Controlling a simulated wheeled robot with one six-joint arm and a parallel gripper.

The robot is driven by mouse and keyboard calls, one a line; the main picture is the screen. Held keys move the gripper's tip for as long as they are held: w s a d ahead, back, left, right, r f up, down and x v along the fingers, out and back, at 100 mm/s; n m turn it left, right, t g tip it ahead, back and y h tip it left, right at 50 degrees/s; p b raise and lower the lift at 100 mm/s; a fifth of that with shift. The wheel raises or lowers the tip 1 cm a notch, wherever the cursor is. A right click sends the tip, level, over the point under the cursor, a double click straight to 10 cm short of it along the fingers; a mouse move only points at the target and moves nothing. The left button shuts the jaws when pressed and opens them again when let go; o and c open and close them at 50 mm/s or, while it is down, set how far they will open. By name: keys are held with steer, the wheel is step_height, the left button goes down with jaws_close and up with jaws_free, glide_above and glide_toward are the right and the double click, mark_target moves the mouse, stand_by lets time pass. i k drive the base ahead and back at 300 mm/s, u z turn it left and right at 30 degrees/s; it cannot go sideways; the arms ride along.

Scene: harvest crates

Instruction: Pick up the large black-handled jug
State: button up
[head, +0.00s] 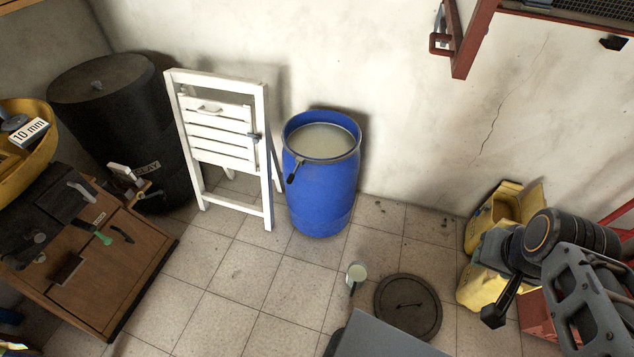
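A small round vessel, pale inside and with a dark handle (356,272), sits on the tiled floor in front of the blue barrel. It looks like a jug or dipper, and its handle points toward me. Another black-handled item (297,170) hangs at the front left rim of the barrel. I cannot tell for certain which of the two is the large jug. My gripper (496,314) seems to be the black end of my arm at the lower right, apart from both. Its fingers cannot be made out clearly, and I see nothing held in it.
The blue barrel (325,195) holds cloudy liquid. A round dark lid (408,307) lies on the floor right of the small vessel. A white folded step stool (221,143) stands left of the barrel. Yellow canisters (480,288) stand near my arm. A wooden cabinet (100,270) is at left.

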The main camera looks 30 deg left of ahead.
mark_target(358, 271)
steer(key=u, duration=0.85)
steer(key=k, duration=1.9)
steer(key=u, duration=0.05)
steer(key=i, duration=0.45)
steer(key=z, duration=0.05)
